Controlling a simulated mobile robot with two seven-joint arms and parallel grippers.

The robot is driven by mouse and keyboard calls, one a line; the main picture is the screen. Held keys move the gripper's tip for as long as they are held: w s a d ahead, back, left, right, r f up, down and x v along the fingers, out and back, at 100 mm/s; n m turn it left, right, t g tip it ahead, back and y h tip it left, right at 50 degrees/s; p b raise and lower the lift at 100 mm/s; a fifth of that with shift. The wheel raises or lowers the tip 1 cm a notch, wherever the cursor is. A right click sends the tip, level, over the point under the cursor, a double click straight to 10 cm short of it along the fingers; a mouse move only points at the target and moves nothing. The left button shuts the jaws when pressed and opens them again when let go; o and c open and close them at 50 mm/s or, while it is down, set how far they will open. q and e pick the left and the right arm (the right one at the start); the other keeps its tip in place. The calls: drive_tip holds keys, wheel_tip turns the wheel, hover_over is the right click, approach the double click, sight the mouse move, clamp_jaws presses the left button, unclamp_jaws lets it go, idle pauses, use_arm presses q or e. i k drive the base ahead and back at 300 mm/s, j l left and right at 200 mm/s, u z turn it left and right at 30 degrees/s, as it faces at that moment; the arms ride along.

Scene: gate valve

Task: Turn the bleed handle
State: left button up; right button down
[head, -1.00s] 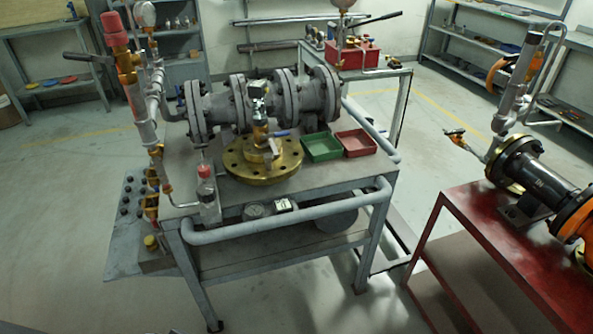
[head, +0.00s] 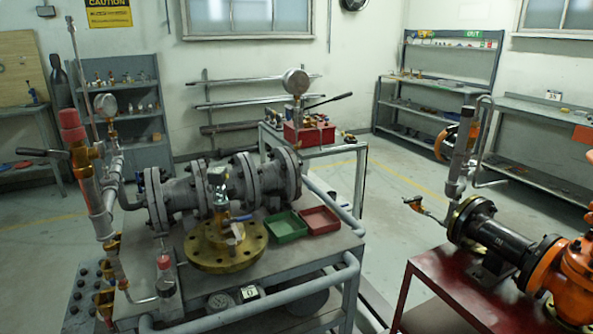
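A gate valve assembly of grey flanged pipe (head: 225,188) lies on a grey metal bench (head: 300,262). In front of it a brass flange (head: 208,258) lies flat, with a small valve body (head: 217,178) upright above it. A small blue lever (head: 240,218) and a short silver handle (head: 236,237) show at that body. At left, a riser pipe with a red cap (head: 70,120) carries a black lever (head: 38,152) pointing left. I cannot tell which of these is the bleed handle. Neither of my grippers is in view.
A green tray (head: 286,229) and a red tray (head: 320,220) sit on the bench's right side. A grey rail (head: 255,308) runs along its front. A red table (head: 450,290) with an orange and black pipe assembly (head: 510,250) stands right. Open floor lies between.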

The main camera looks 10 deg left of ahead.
sight(161, 235)
drive_tip(key=i+l+u, duration=0.25)
drive_tip(key=i+l, duration=0.15)
drive_tip(key=i+l+u, duration=0.3)
drive_tip(key=i+l, duration=0.1)
drive_tip(key=l, duration=0.05)
